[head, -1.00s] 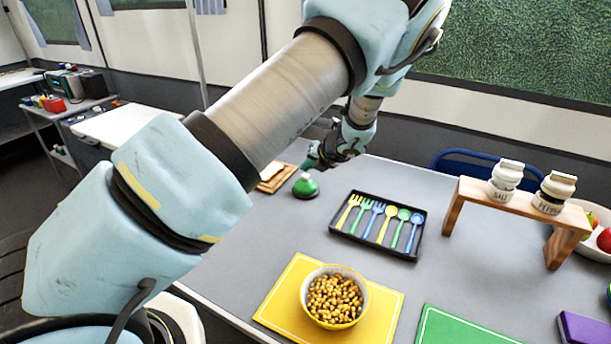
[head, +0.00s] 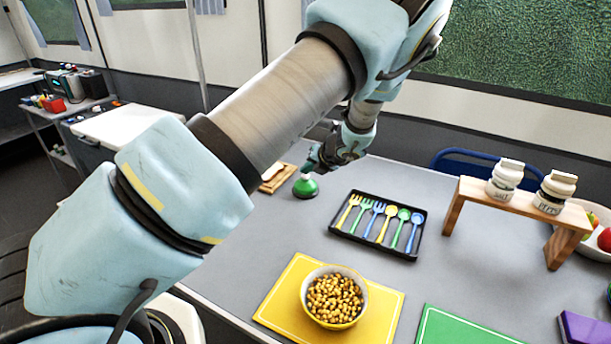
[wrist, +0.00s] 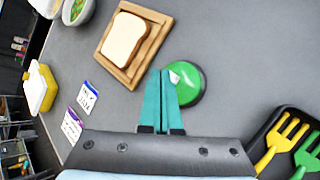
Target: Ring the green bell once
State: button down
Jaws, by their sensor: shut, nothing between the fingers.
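The green bell (head: 306,188) is a small dome with a pale top, standing on the grey table beyond my arm. It also shows in the wrist view (wrist: 189,86), partly covered by my fingertips. My gripper (head: 311,165) points down just above the bell's top in the head view. In the wrist view its two teal fingers (wrist: 163,74) lie together with nothing between them, their tips by the left part of the dome. I cannot tell whether the tips touch the bell.
A wooden board (wrist: 153,45) with a bread slice (wrist: 124,37) lies close to the bell. A black tray (head: 336,224) of coloured cutlery is on its right. A bowl (head: 334,297) on a yellow mat (head: 276,311) and a wooden stand (head: 453,215) with two jars are farther off.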

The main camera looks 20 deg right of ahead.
aim_at(307, 177)
jog(key=shift+f, duration=0.25)
dwell(0.4)
jog(key=shift+r+p, duration=0.9)
jog(key=shift+r, duration=0.05)
notch_tip(307, 177, up, 5)
jog(key=p, duration=0.4)
jog(key=shift+p, duration=0.3)
dwell(0.4)
